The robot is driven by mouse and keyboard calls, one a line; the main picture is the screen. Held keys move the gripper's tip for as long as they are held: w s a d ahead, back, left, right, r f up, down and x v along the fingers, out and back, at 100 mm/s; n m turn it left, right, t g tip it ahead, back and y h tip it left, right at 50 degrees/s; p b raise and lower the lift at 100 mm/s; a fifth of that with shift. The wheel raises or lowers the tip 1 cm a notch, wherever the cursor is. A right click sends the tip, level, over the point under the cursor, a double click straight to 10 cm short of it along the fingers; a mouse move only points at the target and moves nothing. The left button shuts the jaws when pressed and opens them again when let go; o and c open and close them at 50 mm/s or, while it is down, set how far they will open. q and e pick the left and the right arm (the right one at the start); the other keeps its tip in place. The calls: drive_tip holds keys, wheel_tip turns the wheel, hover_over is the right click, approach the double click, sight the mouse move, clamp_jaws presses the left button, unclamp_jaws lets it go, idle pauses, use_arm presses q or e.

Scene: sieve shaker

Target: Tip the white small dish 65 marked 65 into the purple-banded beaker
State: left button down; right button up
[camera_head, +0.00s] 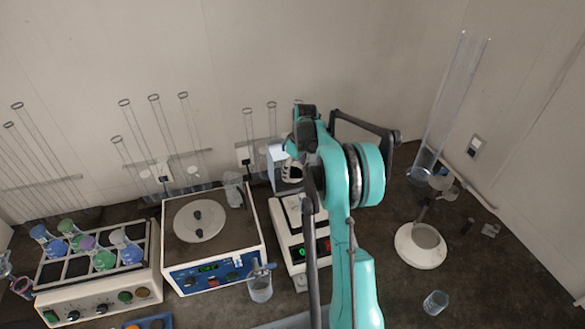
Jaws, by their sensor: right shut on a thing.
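My right arm reaches up from the bottom centre. My left gripper is not in view.
A white balance (287,222) stands under my right arm. Left of it are a hotplate (255,228), a glass beaker (260,288) and a flask shaker (150,275). At right stand a tall cylinder (450,105), a white round-based stand (420,258) and a small beaker (436,302).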

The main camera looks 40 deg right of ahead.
sight(302, 174)
drive_tip(key=shift+s+f+t+b, duration=0.2)
drive_tip(key=shift+f+t+b, duration=0.25)
drive_tip(key=shift+f+t, duration=0.2)
drive_tip(key=t, duration=0.1)
drive_tip(key=t+y+b, duration=0.1)
drive_tip(key=t, duration=0.1)
drive_tip(key=shift+s+d+r, duration=0.2)
drive_tip(key=shift+s, duration=0.15)
drive_tip(key=t+b, duration=0.2)
drive_tip(key=s+t+y+b, duration=0.1)
drive_tip(key=t+b, duration=0.1)
drive_tip(key=s+t+b, duration=0.1)
drive_tip(key=t+b, duration=0.1)
drive_tip(key=shift+d+r+t+y, duration=0.2)
drive_tip(key=shift+r+t+y, duration=0.1)
drive_tip(key=shift+y, duration=0.1)
drive_tip(key=shift+s+d+f+t+y+b, duration=0.15)
drive_tip(key=shift+s+t+y+b, duration=0.35)
drive_tip(key=shift+t+b, duration=1.6)
drive_tip(key=shift+s+d+f+t+y+b, duration=0.25)
drive_tip(key=shift+s+t+b, duration=0.4)
drive_tip(key=shift+b, duration=2.85)
drive_tip(key=shift+s+d+r+t+y+b, duration=0.1)
drive_tip(key=shift+s+t+y+b, duration=0.45)
drive_tip(key=shift+t+b, duration=1.55)
drive_tip(key=shift+a+g+b, duration=0.1)
drive_tip(key=shift+g+b, duration=0.45)
drive_tip(key=shift+g, duration=0.25)
